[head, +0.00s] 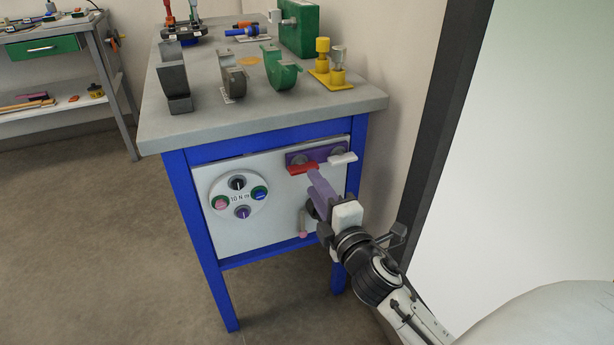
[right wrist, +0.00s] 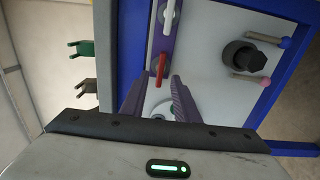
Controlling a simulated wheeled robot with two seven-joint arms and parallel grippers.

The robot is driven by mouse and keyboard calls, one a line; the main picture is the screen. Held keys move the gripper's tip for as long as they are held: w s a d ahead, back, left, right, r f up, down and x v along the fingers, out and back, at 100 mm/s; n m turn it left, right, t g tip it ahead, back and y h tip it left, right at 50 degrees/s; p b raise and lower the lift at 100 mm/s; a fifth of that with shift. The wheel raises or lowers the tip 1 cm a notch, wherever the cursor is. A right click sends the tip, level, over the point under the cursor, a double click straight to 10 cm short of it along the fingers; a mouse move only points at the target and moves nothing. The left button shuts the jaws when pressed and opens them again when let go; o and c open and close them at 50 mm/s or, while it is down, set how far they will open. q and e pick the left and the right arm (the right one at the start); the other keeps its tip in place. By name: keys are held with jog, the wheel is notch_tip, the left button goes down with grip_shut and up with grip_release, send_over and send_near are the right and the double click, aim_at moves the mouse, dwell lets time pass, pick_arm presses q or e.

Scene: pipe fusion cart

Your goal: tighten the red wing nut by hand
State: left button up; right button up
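The red wing nut (head: 302,169) is mounted on a purple plate (head: 318,152) on the cart's white front panel. A similar white wing nut (head: 342,158) sits to its right on the plate. My right gripper (head: 316,178) has its purple fingertips just below the red wing nut. In the right wrist view, the red wing nut (right wrist: 161,67) appears between and just beyond the two spread fingertips of my right gripper (right wrist: 158,82). A gap shows on both sides, and no grip on it shows. My left gripper is in neither view.
The blue-framed cart (head: 195,230) has a grey top (head: 200,122) carrying clamps and yellow fittings. A round dial plate (head: 238,197) is left on the panel. A dark knob with pink- and blue-tipped pins (right wrist: 243,57) is also on the panel. A wall stands close at right; floor at left is clear.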

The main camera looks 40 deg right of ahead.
aim_at(305, 172)
jog(key=x, duration=0.5)
jog(key=shift+w+d, duration=0.1)
jog(key=shift+w, duration=0.25)
grip_shut()
